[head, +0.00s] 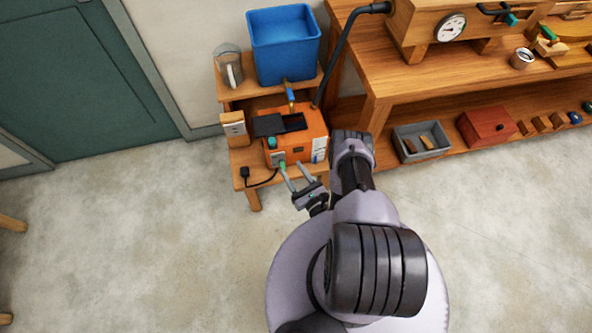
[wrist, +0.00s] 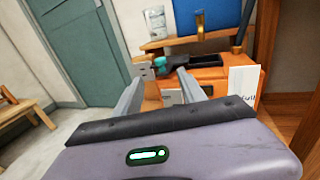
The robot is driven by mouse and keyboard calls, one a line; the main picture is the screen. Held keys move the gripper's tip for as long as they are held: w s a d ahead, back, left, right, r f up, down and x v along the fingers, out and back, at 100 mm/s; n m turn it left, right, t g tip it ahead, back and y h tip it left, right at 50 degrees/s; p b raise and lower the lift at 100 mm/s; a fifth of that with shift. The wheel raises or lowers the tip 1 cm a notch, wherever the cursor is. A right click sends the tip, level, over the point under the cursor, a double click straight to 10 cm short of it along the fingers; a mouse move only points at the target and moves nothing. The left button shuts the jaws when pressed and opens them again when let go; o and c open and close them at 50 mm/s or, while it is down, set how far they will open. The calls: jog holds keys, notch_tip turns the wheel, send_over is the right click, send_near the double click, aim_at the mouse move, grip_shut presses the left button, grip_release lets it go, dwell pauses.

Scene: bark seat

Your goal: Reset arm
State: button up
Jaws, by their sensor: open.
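My gripper (head: 294,177) is open, with nothing seen between its fingers. In the head view it is just in front of an orange box-like machine (head: 311,124) on a low wooden stand. In the wrist view both fingers of my gripper (wrist: 158,82) point toward the orange machine (wrist: 207,75). The machine has a dark opening on top, a teal knob (head: 272,143) and a white label. A small green part (head: 283,164) shows close to the left fingertip; I cannot tell whether they touch. My arm reaches forward, bent, and hides part of the floor and stand.
A workbench (head: 375,80) with a grey tray (head: 421,142) and red box (head: 486,126) is at right. Floor at left is mostly clear.

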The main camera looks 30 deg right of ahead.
jog(key=shift+s, duration=1.1)
